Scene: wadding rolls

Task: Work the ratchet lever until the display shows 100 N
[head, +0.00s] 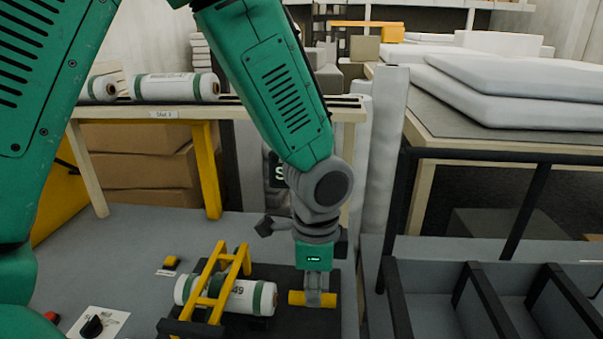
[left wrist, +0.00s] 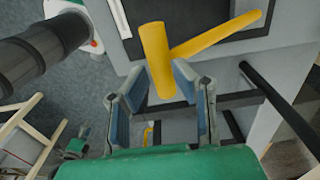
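The yellow ratchet lever (head: 296,298) shows as a short bar at the right of the dark base in the head view. In the left wrist view its thick yellow grip (left wrist: 155,50) reaches between the fingertips. My left gripper (head: 313,292) points down over the lever. Its blue-padded fingers (left wrist: 160,80) stand apart on either side of the grip, with a gap visible, so it is open. A dark display (head: 278,172) is mostly hidden behind my left arm; only part of one pale character shows, so its reading cannot be told. My right gripper is not in view.
A white roll with green bands (head: 262,298) lies under a yellow frame (head: 212,290) beside the lever. A black knob (head: 92,326) and a yellow block (head: 171,262) sit to the left. Dark divided bins (head: 425,285) stand at right. More rolls (head: 176,87) lie on a rear shelf.

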